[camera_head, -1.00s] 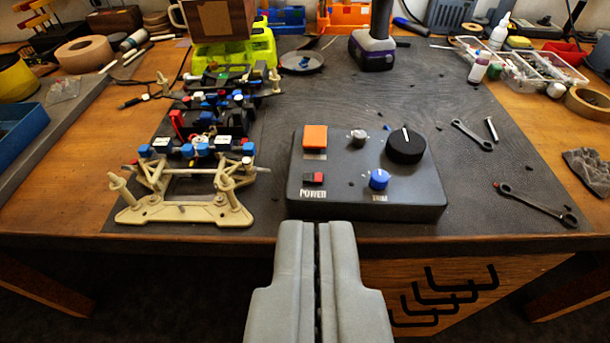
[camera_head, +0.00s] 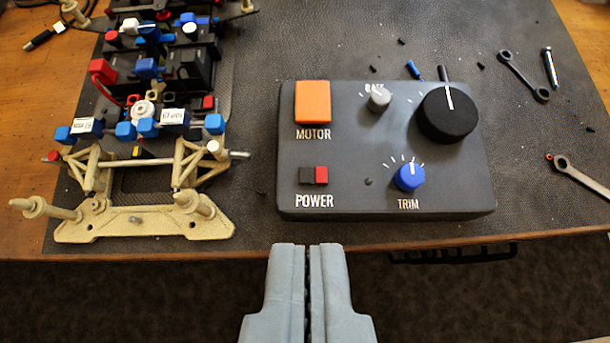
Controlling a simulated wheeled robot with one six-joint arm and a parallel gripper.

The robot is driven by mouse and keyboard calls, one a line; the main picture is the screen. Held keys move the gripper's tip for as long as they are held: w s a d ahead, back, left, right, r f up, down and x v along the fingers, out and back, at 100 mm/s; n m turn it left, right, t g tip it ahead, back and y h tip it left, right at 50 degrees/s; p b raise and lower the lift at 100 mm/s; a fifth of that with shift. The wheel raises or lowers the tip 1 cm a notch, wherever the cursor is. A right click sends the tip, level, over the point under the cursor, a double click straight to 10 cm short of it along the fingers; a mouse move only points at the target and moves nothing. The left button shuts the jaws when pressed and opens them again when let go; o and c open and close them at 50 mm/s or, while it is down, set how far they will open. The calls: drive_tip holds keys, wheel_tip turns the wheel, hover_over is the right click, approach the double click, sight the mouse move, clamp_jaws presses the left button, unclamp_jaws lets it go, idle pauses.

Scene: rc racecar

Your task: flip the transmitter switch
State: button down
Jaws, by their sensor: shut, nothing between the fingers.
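The transmitter (camera_head: 345,160) is a dark grey box lying on the black mat near the table's front edge. Its power switch (camera_head: 313,176) is a small rocker, black on the left half and red on the right, above the word POWER. An orange motor button (camera_head: 312,101), a grey knob (camera_head: 379,98), a large black knob (camera_head: 447,115) and a blue trim knob (camera_head: 409,177) are also on its top. My gripper (camera_head: 308,247) is shut and empty. In the picture its tips are just below the transmitter's front edge, under the power switch, not touching the box.
The RC car chassis (camera_head: 135,215) with its beige front frame stands left of the transmitter. Wrenches (camera_head: 523,76) and a bolt (camera_head: 549,67) lie on the mat (camera_head: 540,190) to the right. The strip of mat between chassis and transmitter is clear.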

drive_tip(key=shift+w+f, duration=0.2)
idle(0.3)
hover_over(313, 175)
drive_tip(key=s, duration=0.1)
drive_tip(key=f, duration=0.7)
drive_tip(key=shift+s+a+f, duration=0.1)
drive_tip(key=shift+s+a, duration=0.1)
drive_tip(key=shift+a, duration=0.1)
wheel_tip(313, 175, down, 2)
drive_tip(key=shift+s+f, duration=0.1)
drive_tip(key=shift+s, duration=0.05)
drive_tip(key=shift+f, duration=0.75)
